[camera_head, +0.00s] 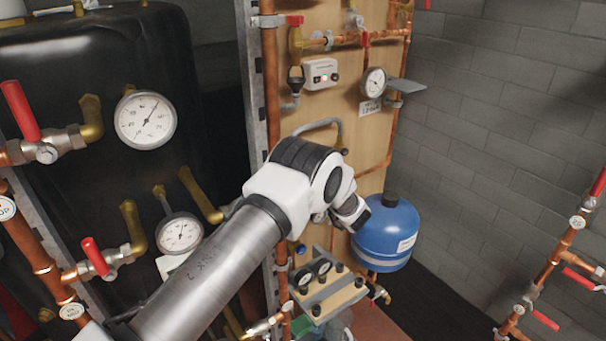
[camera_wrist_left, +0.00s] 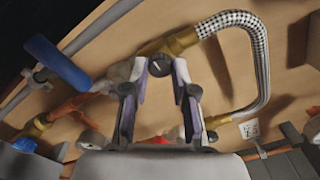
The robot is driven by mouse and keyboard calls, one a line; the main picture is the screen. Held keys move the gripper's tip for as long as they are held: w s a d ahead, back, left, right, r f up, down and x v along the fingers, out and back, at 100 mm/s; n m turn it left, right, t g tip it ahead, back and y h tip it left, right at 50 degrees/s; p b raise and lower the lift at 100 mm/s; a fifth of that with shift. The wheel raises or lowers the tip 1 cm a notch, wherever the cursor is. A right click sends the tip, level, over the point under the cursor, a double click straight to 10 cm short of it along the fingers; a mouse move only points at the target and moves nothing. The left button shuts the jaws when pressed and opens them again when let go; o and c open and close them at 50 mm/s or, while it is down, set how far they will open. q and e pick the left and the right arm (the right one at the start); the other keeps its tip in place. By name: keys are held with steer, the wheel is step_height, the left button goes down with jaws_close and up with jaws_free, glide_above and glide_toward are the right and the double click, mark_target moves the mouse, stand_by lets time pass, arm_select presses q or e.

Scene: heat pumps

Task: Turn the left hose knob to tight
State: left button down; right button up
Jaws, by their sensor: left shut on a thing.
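The braided hose (camera_wrist_left: 262,60) curves from a brass fitting across the top right of the left wrist view. A small round dark knob with a light mark (camera_wrist_left: 160,65) sits at the fitting's left end. My left gripper (camera_wrist_left: 160,76) has its fingertips on either side of this knob and is shut on it. In the head view the hose (camera_head: 326,122) arches just above my left wrist, which hides the knob and the fingers. My right gripper is in neither view.
A blue tank (camera_head: 386,235) hangs right of my wrist. A gauge panel (camera_head: 322,290) is below it. A blue lever (camera_wrist_left: 58,63) lies left of the fingers in the wrist view. A black tank with gauges (camera_head: 145,120) stands at the left.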

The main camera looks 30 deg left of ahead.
arm_select(q)
steer(key=shift+r, duration=0.15)
steer(key=c, duration=1.2)
jaws_free()
steer(key=shift+o, duration=1.3)
steer(key=shift+a, duration=0.25)
steer(key=v, duration=1.2)
